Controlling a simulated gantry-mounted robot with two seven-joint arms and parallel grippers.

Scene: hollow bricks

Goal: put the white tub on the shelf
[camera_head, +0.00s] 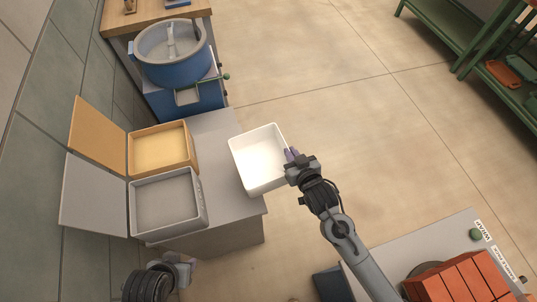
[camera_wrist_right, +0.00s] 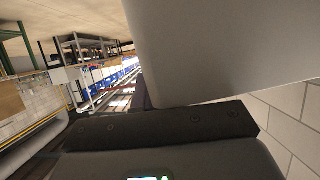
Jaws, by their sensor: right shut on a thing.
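The white tub (camera_head: 258,160) is a square, open-topped, empty-looking box. It is held up over the right edge of the grey cabinet top in the head view. My right gripper (camera_head: 291,155) is shut on the tub's right wall. In the right wrist view the tub's pale wall (camera_wrist_right: 235,50) fills the upper right, close to the dark gripper part. A green shelf rack (camera_head: 438,28) stands at the far upper right, well away from the tub.
A yellow bin (camera_head: 161,150) and a grey bin (camera_head: 170,202) with open lids stand on the cabinet (camera_head: 232,205). A blue mixer drum (camera_head: 175,52) is behind. Red bricks (camera_head: 460,285) lie at the lower right. Open floor (camera_head: 350,120) separates cabinet and shelf.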

